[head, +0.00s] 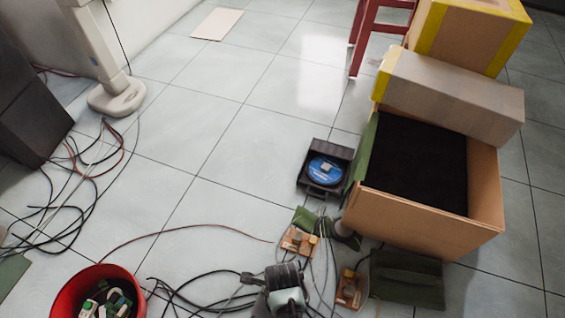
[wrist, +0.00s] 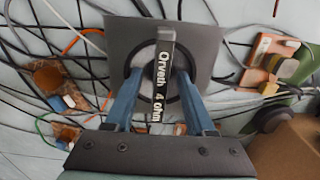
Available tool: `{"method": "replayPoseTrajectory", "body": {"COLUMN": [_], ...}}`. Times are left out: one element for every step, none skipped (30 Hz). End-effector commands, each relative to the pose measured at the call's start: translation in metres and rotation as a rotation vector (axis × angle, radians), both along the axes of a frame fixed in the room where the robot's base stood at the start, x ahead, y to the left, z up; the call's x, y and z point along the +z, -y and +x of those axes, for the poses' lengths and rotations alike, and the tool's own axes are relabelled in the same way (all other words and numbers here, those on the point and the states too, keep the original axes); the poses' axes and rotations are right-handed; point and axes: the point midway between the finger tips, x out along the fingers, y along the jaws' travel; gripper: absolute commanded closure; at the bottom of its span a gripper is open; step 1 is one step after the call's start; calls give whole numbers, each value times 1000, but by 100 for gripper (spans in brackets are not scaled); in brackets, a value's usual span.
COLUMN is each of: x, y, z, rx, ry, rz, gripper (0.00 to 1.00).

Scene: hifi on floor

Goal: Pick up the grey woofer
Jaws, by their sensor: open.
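The grey woofer (wrist: 120,38) shows in the wrist view as a square grey plate with a dark round part and a raised bar lettered "Qrveth 4 ohm". My gripper (wrist: 159,78) is open, its two blue fingers pointing at the woofer, one on each side of the lettered bar. I cannot tell whether the fingers touch it. In the head view my gripper end is low in the middle, and I cannot make out the woofer there; my arm seems to cover it.
Loose cables and small circuit boards (head: 299,241) surround the spot. An open cardboard box (head: 415,222) stands to the right, with a dark drive with a blue disc (head: 326,171) beside it. A red bucket (head: 83,275) is at lower left.

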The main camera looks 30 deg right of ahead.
Motion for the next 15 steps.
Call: {"method": "replayPoseTrajectory", "body": {"x": [0,0,0,0,0,0,0,0,0,0,0,0,0,0,0], "y": [0,0,0,0,0,0,0,0,0,0,0,0,0,0,0], "z": [0,0,0,0,0,0,0,0,0,0,0,0,0,0,0], "rx": [0,0,0,0,0,0,0,0,0,0,0,0,0,0,0], "ry": [0,0,0,0,0,0,0,1,0,0,0,0,0,0,0], "rz": [0,0,0,0,0,0,0,-1,0,0,0,0,0,0,0], "gripper": [45,45,45,45,45,49,54,59,67,72,77,85,90,95,100]}}
